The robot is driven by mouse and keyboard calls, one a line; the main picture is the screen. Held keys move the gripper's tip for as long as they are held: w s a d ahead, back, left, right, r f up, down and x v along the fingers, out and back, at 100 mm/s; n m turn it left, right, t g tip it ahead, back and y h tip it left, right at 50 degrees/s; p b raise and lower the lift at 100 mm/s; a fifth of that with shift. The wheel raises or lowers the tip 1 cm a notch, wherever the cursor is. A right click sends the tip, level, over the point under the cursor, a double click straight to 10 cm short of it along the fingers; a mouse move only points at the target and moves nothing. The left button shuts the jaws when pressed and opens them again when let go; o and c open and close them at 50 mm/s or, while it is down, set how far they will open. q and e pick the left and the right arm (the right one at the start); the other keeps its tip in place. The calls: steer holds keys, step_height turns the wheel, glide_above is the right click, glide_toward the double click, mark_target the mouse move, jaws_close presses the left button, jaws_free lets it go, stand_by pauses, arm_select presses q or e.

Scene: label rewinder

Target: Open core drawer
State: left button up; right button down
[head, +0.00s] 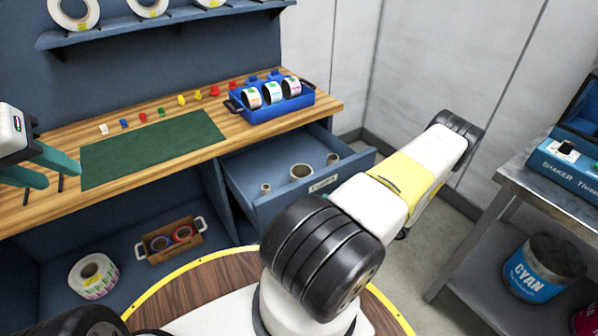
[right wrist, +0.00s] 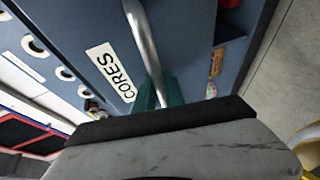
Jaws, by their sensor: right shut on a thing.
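The core drawer (head: 285,208) stands pulled out under the right part of the bench, with its inside showing. A few cores (head: 301,172) stand in it, one wide and two narrow. In the right wrist view, the blue drawer front (right wrist: 190,40) carries a CORES label (right wrist: 110,72) and a metal bar handle (right wrist: 143,38). My right gripper (right wrist: 165,92) is shut on this handle, its teal fingers partly hidden by the gripper body. In the head view my right arm hides that gripper. My left gripper (head: 60,174) is open and empty above the bench's left end.
A green mat (head: 150,148) and several small coloured pieces lie on the wooden bench (head: 45,213). A blue tray (head: 270,113) of label rolls stands above the drawer. A wooden box (head: 170,242) and a roll (head: 93,275) sit below. A metal table (head: 500,190) stands right.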

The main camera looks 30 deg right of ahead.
steer(key=shift+s+d, duration=0.2)
steer(key=shift+s, duration=2.2)
steer(key=c, duration=1.4)
jaws_free()
steer(key=v, duration=0.7)
steer(key=shift+s+d, duration=0.25)
steer(key=shift+s, duration=0.1)
